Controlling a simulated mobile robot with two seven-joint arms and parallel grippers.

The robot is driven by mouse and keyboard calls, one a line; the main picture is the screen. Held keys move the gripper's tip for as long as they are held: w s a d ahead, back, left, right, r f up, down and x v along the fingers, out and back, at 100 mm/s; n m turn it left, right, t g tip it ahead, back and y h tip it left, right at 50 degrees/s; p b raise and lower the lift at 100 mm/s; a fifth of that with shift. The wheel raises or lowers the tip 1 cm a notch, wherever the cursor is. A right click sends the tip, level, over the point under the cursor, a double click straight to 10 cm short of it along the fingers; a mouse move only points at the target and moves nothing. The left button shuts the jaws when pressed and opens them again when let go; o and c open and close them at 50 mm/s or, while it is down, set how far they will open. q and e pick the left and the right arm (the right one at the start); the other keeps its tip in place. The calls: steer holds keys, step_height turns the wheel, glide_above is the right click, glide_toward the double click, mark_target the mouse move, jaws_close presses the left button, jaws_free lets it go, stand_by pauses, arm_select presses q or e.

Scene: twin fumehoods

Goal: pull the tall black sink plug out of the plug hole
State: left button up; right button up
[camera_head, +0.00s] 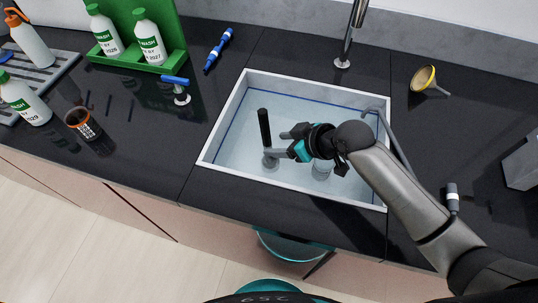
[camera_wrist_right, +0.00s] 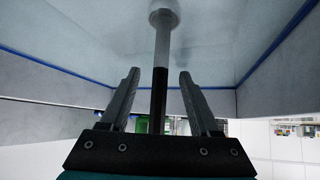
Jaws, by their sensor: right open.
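The tall black sink plug (camera_head: 264,128) stands upright in the sink (camera_head: 230,140), its lower end in a round grey fitting on the sink floor. My right gripper (camera_head: 280,144) is open, inside the sink, its fingertips just right of the plug in the head view. In the right wrist view the plug's dark shaft (camera_wrist_right: 159,92) shows between the two open fingers (camera_wrist_right: 160,88), with a grey lower part and round base at the top. I cannot tell whether the shaft is between the fingertips or just beyond them. My left gripper is not in view.
The sink rim and a tap (camera_head: 345,45) are near. Bottles (camera_head: 150,42) in a green rack, a blue-white tool (camera_head: 218,50) and a yellow funnel (camera_head: 425,79) stand or lie on the black counter.

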mark_target(271, 146)
steer(key=b+x, duration=0.1)
steer(key=x, duration=0.4)
steer(key=shift+s+f+b, duration=0.1)
steer(key=shift+f+b, duration=0.3)
steer(key=shift+f, duration=0.05)
steer(key=shift+c, duration=0.4)
jaws_close()
